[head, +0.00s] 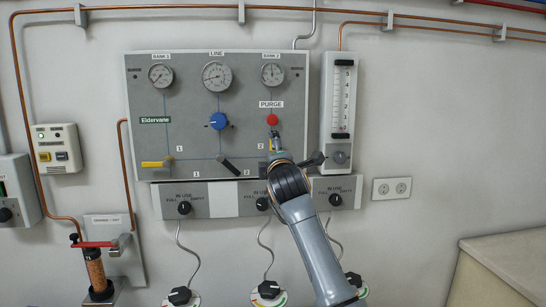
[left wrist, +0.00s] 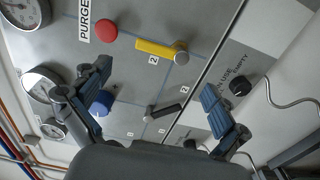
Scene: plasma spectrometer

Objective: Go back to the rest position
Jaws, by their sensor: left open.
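My left gripper (head: 297,147) is in front of the lower right part of the grey gas panel (head: 185,110), with its fingers spread and nothing between them. In the left wrist view the two open fingers (left wrist: 156,76) frame the panel's levers. The red purge button (head: 272,119) is just above the gripper in the head view, and it also shows in the left wrist view (left wrist: 106,30). A yellow lever (left wrist: 160,49) and a black lever (left wrist: 165,111) lie between and beyond the fingers. I cannot tell any contact. My right gripper is in neither view.
The panel carries gauges (head: 217,76), a blue knob (head: 218,121), and another yellow lever (head: 157,164) at left. A flowmeter (head: 341,100) is beside the gripper on the right. Selector boxes (head: 210,199) sit below. Wall right of the socket (head: 392,188) is clear above a bench (head: 510,255).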

